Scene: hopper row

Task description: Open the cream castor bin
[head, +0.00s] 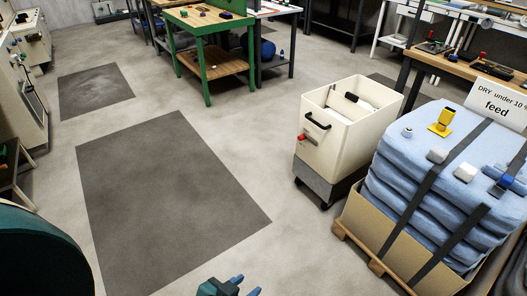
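The cream castor bin (330,150) stands right of centre on a dark grey base with castors. Its near face has a black handle (318,121) and a small red part (302,137) at the left edge. From above I see into its top, where pale surfaces and a black bar-like part (351,98) show; I cannot tell exactly what they are. My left gripper (246,285) is at the bottom edge, teal with blue fingertips apart, and nothing shows between them. It is well short of the bin and partly cut off. My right gripper is out of view.
A pallet box (365,230) of strapped blue sacks (430,185), with small items on top, stands close to the bin's right. A green-framed bench (207,65) is behind. Dark floor mats (165,200) and open floor lie left of the bin.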

